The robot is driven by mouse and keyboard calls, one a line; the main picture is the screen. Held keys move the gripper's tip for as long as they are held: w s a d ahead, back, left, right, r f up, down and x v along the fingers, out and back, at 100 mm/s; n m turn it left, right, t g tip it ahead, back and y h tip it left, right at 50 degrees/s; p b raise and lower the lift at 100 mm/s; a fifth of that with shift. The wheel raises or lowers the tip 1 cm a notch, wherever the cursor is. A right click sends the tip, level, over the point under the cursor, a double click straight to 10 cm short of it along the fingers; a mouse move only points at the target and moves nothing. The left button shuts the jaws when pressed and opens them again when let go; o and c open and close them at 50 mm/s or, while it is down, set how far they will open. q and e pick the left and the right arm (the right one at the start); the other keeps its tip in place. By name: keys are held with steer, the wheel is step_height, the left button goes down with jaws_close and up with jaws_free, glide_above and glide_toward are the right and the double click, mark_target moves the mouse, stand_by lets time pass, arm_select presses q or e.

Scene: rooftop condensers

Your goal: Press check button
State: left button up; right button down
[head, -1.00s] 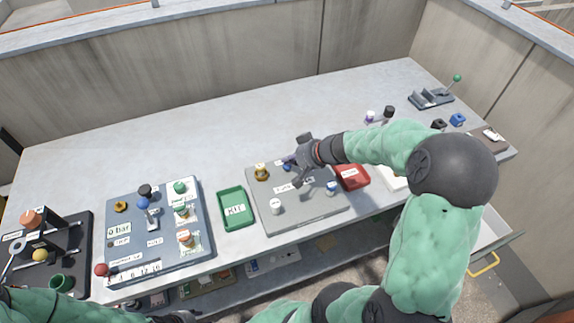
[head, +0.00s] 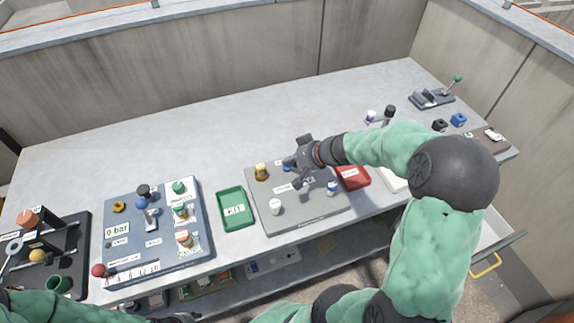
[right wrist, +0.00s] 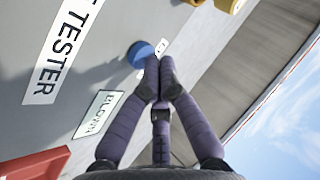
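A grey tester panel (head: 262,212) lies at the middle of the bench. A round blue button (right wrist: 140,53) on it shows in the right wrist view, beside the fingertips; in the head view it is mostly hidden by the hand. My right gripper (right wrist: 159,72) has its fingertips together and holds nothing. It also shows in the head view (head: 291,165), low over the panel's back part. I cannot tell whether the tips touch the button or the panel. A label (right wrist: 98,113) lies nearby; no word "check" is readable. My left gripper (head: 178,318) is barely in view at the bottom edge.
On the panel stand a yellow knob (head: 261,172), a white knob (head: 275,206) and a blue-and-white knob (head: 332,188). A green tray (head: 236,222) is left of the panel, a red tray (head: 362,183) right. A blue-grey gauge board (head: 125,222) is further left.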

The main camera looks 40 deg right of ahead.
stand_by(0.5)
steer(key=shift+r+p, duration=0.5)
steer(key=shift+r, duration=0.45)
steer(key=shift+r+p, duration=1.6)
steer(key=shift+r, duration=0.95)
steer(key=shift+f, duration=0.1)
